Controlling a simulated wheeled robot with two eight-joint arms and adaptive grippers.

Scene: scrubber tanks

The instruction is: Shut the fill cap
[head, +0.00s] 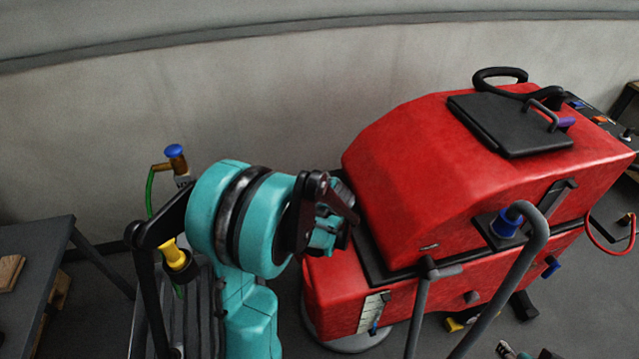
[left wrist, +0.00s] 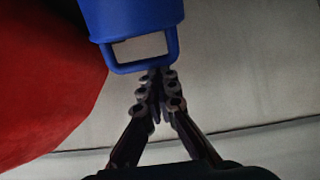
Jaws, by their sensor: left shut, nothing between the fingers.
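The blue fill cap (left wrist: 130,20) with a square loop handle fills the top of the left wrist view, beside the red machine body. My left gripper (left wrist: 157,75) is shut and empty, its fingertips right at the lower bar of the loop. I cannot tell whether they touch it. In the head view my left gripper (head: 342,200) is at the near left end of the red scrubber (head: 430,170); I see no fill cap there, and my arm covers that part. A small teal and grey piece at the bottom edge seems to be my right gripper (head: 508,350), mostly cut off.
Another blue cap (head: 505,226) sits on the scrubber's side by a grey pipe (head: 525,255). A black lid (head: 510,125) lies on top. At left are a dark table (head: 35,240) and a stand with a blue-topped valve (head: 174,152). The pale wall (head: 270,95) runs behind.

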